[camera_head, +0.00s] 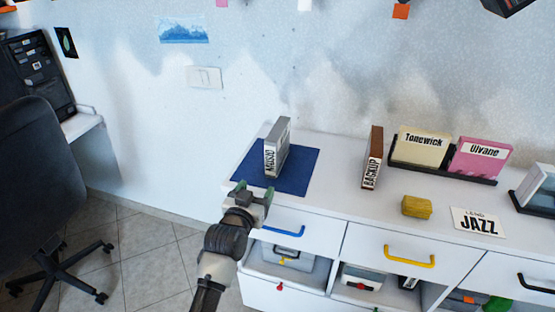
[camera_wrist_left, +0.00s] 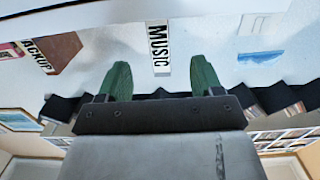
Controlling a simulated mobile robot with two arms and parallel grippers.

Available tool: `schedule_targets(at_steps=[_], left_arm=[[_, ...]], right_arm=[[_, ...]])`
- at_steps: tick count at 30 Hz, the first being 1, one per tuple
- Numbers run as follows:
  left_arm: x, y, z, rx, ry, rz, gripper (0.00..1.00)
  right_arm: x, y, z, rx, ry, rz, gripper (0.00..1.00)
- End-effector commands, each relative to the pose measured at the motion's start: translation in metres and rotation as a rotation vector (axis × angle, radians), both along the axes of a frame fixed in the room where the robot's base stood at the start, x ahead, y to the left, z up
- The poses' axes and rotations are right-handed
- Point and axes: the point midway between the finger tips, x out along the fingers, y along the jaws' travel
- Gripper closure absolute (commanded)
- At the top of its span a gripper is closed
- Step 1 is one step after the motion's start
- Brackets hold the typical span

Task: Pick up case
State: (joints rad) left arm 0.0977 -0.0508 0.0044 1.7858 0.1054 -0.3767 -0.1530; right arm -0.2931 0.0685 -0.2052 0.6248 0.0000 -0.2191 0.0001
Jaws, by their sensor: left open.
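A grey case labelled MUSIC (camera_head: 277,148) stands upright on a blue mat (camera_head: 303,178) at the left end of the white cabinet top. In the left wrist view its white label (camera_wrist_left: 159,48) shows between the fingers, farther out. My left gripper (camera_head: 254,192) is open and empty at the mat's front edge, in front of the case and apart from it. Its green fingers also show in the left wrist view (camera_wrist_left: 161,78). A brown case labelled BACKUP (camera_head: 373,158) stands upright to the right of the mat; it also appears in the left wrist view (camera_wrist_left: 55,52). My right gripper is not in view.
A dark rack (camera_head: 440,172) holds the Tonewick (camera_head: 422,148) and Ulvane (camera_head: 481,158) cases. A yellow block (camera_head: 416,207) and a JAZZ card (camera_head: 478,222) lie in front. Drawers with coloured handles are below. An office chair (camera_head: 40,185) stands at left.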

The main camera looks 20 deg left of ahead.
Motion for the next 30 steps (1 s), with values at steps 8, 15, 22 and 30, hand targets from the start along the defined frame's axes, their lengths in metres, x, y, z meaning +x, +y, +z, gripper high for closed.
schedule_targets(at_steps=[8,15,22,30], left_arm=[[0.031,0.002,0.026,-0.005,-0.064,0.008,0.34],[0.056,0.001,0.024,-0.004,-0.062,0.008,0.34],[0.081,-0.004,0.023,-0.005,-0.061,0.007,0.34],[0.107,-0.006,0.021,-0.004,-0.060,0.007,0.34]], right_arm=[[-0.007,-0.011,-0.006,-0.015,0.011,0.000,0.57],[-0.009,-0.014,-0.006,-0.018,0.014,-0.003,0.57],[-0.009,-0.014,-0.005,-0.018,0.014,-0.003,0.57],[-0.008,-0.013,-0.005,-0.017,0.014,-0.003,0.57]])
